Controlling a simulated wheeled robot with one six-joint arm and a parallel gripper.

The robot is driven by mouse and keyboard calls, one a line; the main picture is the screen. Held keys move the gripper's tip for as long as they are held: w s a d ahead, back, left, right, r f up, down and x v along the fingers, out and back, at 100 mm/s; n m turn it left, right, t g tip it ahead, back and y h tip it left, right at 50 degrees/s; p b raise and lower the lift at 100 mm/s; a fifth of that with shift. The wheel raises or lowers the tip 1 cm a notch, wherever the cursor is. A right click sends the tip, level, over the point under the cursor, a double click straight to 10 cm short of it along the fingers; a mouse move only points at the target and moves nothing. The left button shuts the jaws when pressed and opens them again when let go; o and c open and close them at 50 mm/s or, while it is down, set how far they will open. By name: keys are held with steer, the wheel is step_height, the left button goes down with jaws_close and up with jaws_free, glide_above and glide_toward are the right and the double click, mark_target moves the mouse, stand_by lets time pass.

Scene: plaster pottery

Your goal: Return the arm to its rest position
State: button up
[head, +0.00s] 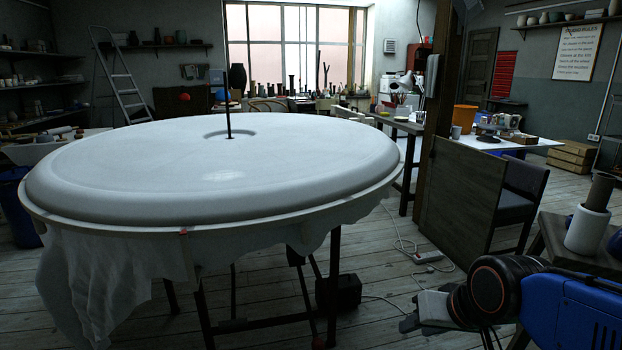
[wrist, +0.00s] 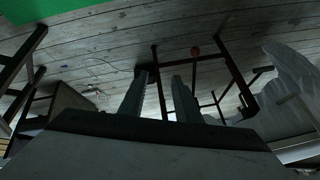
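My arm, blue with a black and orange-ringed joint, reaches into the lower right of the head view. My gripper (wrist: 160,82) shows in the wrist view as two grey fingers with a clear gap between them. Nothing is held between the fingers. Beyond them are bare floorboards and dark table legs. In the head view a grey end part of my arm shows low beside the joint, but the fingers are too dark there to judge.
A large round table with a white plaster disc (head: 210,165) and draped cloth (head: 110,280) fills the left. A wooden panel (head: 460,195), a chair (head: 522,195) and a stand with a white pot (head: 587,230) are at right. Cables and a power strip (head: 428,257) lie on open floor.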

steer(key=s+d+g+h, duration=0.1)
steer(key=s+d+h, duration=0.1)
steer(key=s+d, duration=0.5)
steer(key=shift+s+d+r+n, duration=0.15)
steer(key=shift+s+d+n, duration=0.2)
steer(key=shift+s, duration=0.35)
steer(key=shift+a, duration=0.1)
stand_by(1.0)
